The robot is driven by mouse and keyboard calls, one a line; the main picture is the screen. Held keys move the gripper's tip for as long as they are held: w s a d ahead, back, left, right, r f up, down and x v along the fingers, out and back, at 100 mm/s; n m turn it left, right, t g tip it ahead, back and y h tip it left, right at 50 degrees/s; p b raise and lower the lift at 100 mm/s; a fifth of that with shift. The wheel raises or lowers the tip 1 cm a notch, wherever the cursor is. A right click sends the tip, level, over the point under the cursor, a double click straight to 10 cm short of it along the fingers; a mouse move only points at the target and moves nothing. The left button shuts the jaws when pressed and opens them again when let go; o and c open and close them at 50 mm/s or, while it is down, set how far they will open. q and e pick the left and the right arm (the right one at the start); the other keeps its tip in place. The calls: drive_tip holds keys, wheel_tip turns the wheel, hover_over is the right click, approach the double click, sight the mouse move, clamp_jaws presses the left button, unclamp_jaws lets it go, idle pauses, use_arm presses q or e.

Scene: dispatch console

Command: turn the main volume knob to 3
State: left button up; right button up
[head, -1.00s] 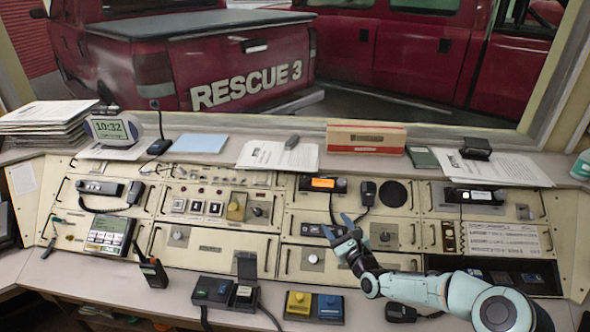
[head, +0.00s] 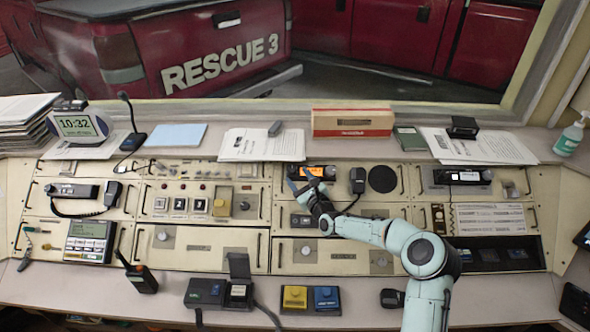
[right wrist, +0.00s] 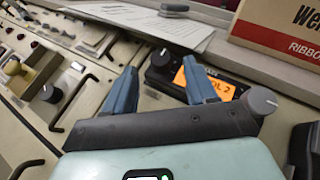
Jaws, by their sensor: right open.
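A black radio (head: 331,172) with an orange display (right wrist: 213,85) is set in the upper middle of the console. The display text is partly hidden by a finger; the visible end looks like "L 2". A small black knob (right wrist: 160,57) with a light mark is left of the display in the right wrist view, and a larger grey knob (right wrist: 263,100) is to its right. No label shows which is main volume. My right gripper (head: 301,184) is open at the radio's left end. Its blue fingers (right wrist: 162,78) appear either side of the black knob; contact cannot be told. My left gripper is out of view.
A microphone (head: 357,180) on a cord and a round speaker (head: 382,179) are right of the radio. Papers (head: 262,146) and a red-and-cream box (head: 352,122) lie behind it. A yellow switch (right wrist: 30,78) and a dark knob (right wrist: 50,93) are to the left.

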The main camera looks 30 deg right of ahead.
sight(293, 170)
drive_tip(key=shift+w+r+p, duration=0.2)
drive_tip(key=shift+w+p, duration=0.2)
drive_tip(key=shift+w, duration=0.85)
drive_tip(key=shift+w+d+f, duration=0.1)
drive_tip(key=shift+w+f, duration=0.1)
drive_tip(key=shift+w, duration=0.25)
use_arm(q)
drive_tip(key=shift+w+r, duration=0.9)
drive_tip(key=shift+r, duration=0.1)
use_arm(e)
drive_tip(key=shift+s, duration=0.1)
